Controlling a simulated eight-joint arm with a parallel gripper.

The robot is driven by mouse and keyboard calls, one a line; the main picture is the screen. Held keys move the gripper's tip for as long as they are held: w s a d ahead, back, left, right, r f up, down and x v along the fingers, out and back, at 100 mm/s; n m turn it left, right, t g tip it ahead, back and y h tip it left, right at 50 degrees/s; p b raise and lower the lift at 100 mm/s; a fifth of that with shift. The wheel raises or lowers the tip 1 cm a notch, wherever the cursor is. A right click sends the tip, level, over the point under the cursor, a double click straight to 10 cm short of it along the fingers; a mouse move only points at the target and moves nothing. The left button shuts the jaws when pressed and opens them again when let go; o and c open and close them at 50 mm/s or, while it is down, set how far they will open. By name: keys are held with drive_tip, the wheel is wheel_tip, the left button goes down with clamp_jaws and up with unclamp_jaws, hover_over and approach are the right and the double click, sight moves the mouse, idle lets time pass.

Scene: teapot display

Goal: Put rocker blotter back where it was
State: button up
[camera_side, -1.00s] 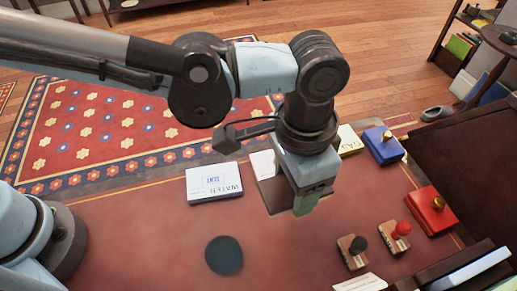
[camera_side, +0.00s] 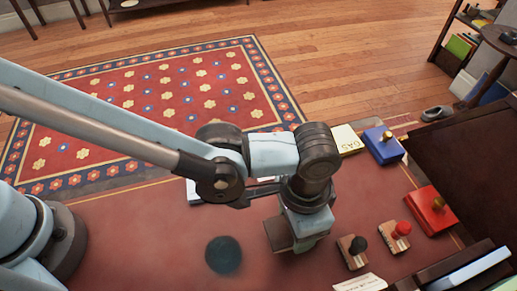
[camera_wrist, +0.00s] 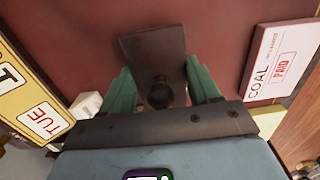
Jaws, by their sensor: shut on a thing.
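The rocker blotter shows in the wrist view as a dark flat block (camera_wrist: 153,48) with a round knob, between the green fingers of my gripper (camera_wrist: 160,92). My gripper is shut on it at the knob. In the side view my gripper (camera_side: 306,245) points down over the red desk top, and a brown edge of the blotter (camera_side: 277,236) sticks out to its left. The rest of the blotter is hidden behind the gripper there. I cannot tell whether its underside touches the desk.
A dark round pad (camera_side: 223,255) lies left of my gripper. A black-handled stamp (camera_side: 353,251) and a red-handled stamp (camera_side: 396,237) stand close on the right. A red box (camera_side: 432,210) and a blue box (camera_side: 383,146) are farther right. The COAL card (camera_wrist: 280,60) shows in the wrist view.

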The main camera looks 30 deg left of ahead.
drive_tip(key=o, duration=1)
drive_tip(key=shift+f, duration=0.15)
wheel_tip(320, 180, up, 12)
drive_tip(key=shift+a+r, duration=0.1)
drive_tip(key=w+a+r+n+t+h, duration=0.15)
drive_tip(key=w+a, duration=0.25)
drive_tip(key=a, duration=0.5)
drive_tip(key=w+a+r+n+t, duration=0.1)
drive_tip(key=w+a+r+n, duration=0.15)
drive_tip(key=a, duration=0.65)
drive_tip(key=a+f+n+t, duration=0.1)
drive_tip(key=a, duration=0.5)
drive_tip(key=s+a+f+n+t+y, duration=0.1)
drive_tip(key=a+n+t, duration=0.1)
drive_tip(key=a, duration=0.5)
drive_tip(key=s+a+f+n+t, duration=0.1)
drive_tip(key=a+n, duration=0.1)
drive_tip(key=a, duration=0.4)
drive_tip(key=shift+s+a+f+t+y, duration=0.2)
drive_tip(key=shift+a+t+y, duration=0.05)
drive_tip(key=shift+a+t, duration=0.1)
